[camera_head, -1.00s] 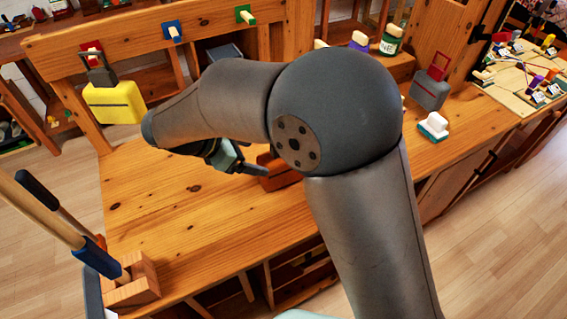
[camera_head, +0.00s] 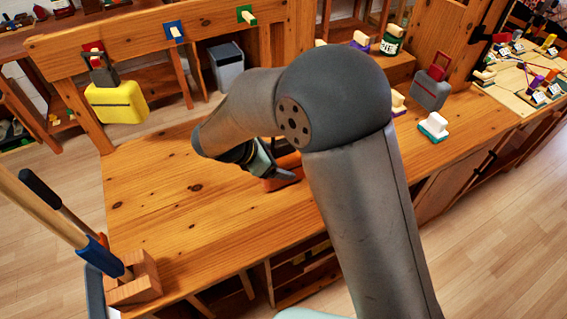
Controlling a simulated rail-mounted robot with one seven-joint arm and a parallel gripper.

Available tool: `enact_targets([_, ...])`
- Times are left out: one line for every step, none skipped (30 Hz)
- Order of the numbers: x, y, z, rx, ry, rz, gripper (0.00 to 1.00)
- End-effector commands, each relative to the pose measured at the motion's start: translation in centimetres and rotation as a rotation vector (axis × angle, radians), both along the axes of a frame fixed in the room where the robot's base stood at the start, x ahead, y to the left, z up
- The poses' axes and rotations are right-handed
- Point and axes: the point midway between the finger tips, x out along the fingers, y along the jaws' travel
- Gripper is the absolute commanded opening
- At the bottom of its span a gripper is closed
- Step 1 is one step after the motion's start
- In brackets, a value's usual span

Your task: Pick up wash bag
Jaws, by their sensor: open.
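A yellow bag (camera_head: 118,102) with a dark strap hangs from a red peg at the left of the wooden rail. A dark grey bag (camera_head: 430,90) with a red handle is at the right, by the wooden end panel. I cannot tell for certain which is the wash bag. My gripper (camera_head: 282,174) is open, low over the middle of the wooden top, partly hidden by my arm. It is well apart from both bags. An orange-red object (camera_head: 283,181) lies right by the gripper, partly covered; whether they touch is unclear.
A wooden block (camera_head: 138,281) holding long-handled tools stands at the front left of the wooden top (camera_head: 155,215). A white and teal brush-like object (camera_head: 433,127) and a green jar (camera_head: 392,41) are at the right. A grey bin (camera_head: 226,66) stands behind. The left middle is clear.

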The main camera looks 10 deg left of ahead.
Motion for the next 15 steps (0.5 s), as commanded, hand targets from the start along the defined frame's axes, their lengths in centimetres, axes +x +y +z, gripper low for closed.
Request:
enact_targets([-0.01, 0.01, 0.01, 0.000, 0.000, 0.000, 0.74])
enact_targets([-0.02, 0.02, 0.01, 0.000, 0.000, 0.000, 0.66])
enact_targets([-0.02, 0.03, 0.02, 0.000, 0.000, 0.000, 0.55])
enact_targets([-0.02, 0.03, 0.02, 0.000, 0.000, 0.000, 0.47])
enact_targets([-0.02, 0.03, 0.02, 0.000, 0.000, 0.000, 0.38])
enact_targets([-0.03, 0.03, 0.03, 0.000, 0.000, 0.000, 0.27])
enact_targets([-0.03, 0.03, 0.03, 0.000, 0.000, 0.000, 0.24])
enact_targets([-0.01, 0.04, 0.08, 0.000, -0.001, 0.001, 0.24])
enact_targets([-0.01, 0.05, 0.08, 0.000, -0.001, 0.001, 0.20])
enact_targets([-0.02, 0.04, 0.08, 0.000, -0.001, 0.001, 0.20])
enact_targets([-0.02, 0.04, 0.08, 0.000, -0.001, 0.001, 0.20])
enact_targets([-0.02, 0.04, 0.08, 0.000, -0.001, 0.001, 0.20])
enact_targets([-0.02, 0.04, 0.10, 0.000, -0.001, 0.001, 0.20])
enact_targets([-0.01, 0.05, 0.11, 0.000, -0.001, 0.001, 0.20])
enact_targets([-0.01, 0.05, 0.18, 0.001, -0.001, 0.000, 0.20])
